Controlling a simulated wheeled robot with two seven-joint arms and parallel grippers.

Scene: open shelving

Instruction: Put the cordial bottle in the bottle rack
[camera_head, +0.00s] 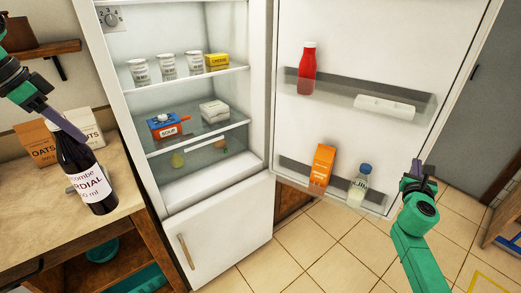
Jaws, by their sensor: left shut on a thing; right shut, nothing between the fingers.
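The cordial bottle (91,183) is dark with a white label and stands nearly upright at the left, over the wooden counter. My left gripper (74,132) is shut on it near its upper part. I cannot tell whether its base touches the counter. The fridge is open. Its door has an upper shelf (340,92) with a red bottle (307,70) and a white tray (385,107), and a lower shelf (293,172) with an orange carton (322,166) and a milk bottle (358,186). I cannot pick out a separate bottle rack. My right gripper (422,168) is shut and empty before the door.
An oats bag (37,143) and another bag (85,128) stand behind the bottle. Inside the fridge are white pots (167,66), a yellow cheese box (217,62), a soup box (165,125) and a white container (214,111). The tiled floor (325,245) is clear.

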